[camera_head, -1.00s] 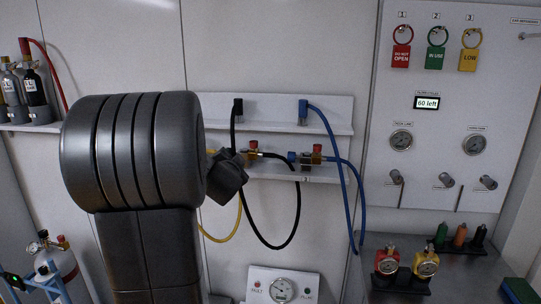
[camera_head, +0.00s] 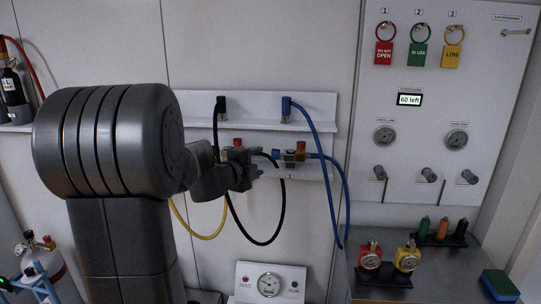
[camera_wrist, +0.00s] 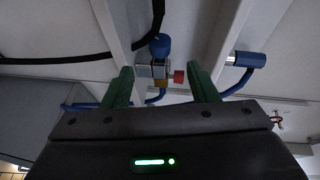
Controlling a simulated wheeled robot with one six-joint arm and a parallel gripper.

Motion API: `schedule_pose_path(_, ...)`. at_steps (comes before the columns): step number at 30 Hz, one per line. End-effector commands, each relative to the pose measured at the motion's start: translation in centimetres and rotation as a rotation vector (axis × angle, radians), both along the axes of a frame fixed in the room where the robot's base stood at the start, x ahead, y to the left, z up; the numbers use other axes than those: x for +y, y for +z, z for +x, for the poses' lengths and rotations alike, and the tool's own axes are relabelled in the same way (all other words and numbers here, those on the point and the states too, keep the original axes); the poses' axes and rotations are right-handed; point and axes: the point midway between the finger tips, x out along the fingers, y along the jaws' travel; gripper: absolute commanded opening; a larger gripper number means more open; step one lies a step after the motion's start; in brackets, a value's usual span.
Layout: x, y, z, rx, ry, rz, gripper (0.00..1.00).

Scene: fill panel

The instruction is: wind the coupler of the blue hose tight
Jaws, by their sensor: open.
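The blue hose (camera_head: 346,190) loops down from the lower shelf; its other end rises to a blue connector (camera_head: 286,107) on the upper shelf. It joins a brass-coloured fitting (camera_head: 289,157) with a blue end piece (camera_head: 277,154) and a red cap (camera_head: 301,146). I cannot tell which part is the coupler. In the wrist view the blue end piece (camera_wrist: 160,46) and red cap (camera_wrist: 179,77) show between and beyond my green fingers. My gripper (camera_wrist: 161,72) is open and empty. In the head view my gripper (camera_head: 254,173) is just left of the fitting.
A black hose (camera_head: 262,243) hangs close by and crosses the wrist view's upper left. A yellow hose (camera_head: 205,238) hangs further left. The upper shelf (camera_head: 318,125) is above the fittings. Red and yellow gauges (camera_head: 370,257) stand on the right bench.

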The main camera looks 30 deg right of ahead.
Motion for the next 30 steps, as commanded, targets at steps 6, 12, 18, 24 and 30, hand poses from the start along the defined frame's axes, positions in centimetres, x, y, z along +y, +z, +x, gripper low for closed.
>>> schedule_pose_path(6,-4.0,-0.5,2.0,0.001,-0.002,0.001,0.53)
schedule_pose_path(12,-6.7,-0.9,3.4,0.002,-0.001,-0.001,0.53)
schedule_pose_path(18,-7.9,-1.2,4.1,0.001,0.001,0.001,0.53)
schedule_pose_path(24,-8.1,-1.3,4.2,0.001,0.002,0.000,0.53)
schedule_pose_path(30,-8.1,-1.3,4.2,0.001,0.002,0.000,0.38)
